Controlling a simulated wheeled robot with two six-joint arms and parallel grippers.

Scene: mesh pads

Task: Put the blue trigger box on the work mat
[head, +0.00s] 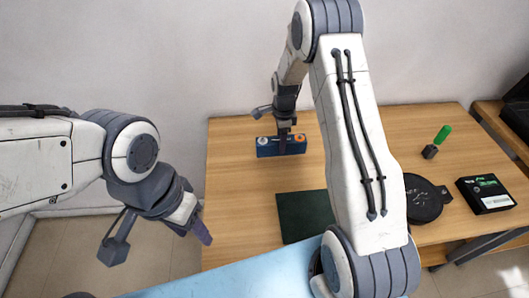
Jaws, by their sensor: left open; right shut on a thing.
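The blue trigger box (266,149) is at the back left part of the wooden table, with a white and an orange round part on its top. My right gripper (284,138) is at the box from above and shut on it; its fingers cover part of the box's middle. I cannot tell whether the box touches the table. A dark green mat (299,214), likely the work mat, lies nearer the front, partly hidden behind my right arm. My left gripper (163,236) is open and empty, left of the table.
Right of my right arm, a round black item (424,199), a black box with green marks (485,193) and a green-topped item on a dark base (436,143) are on the wooden table (232,205). A dark-topped stand (506,125) is at far right. The table's left part is clear.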

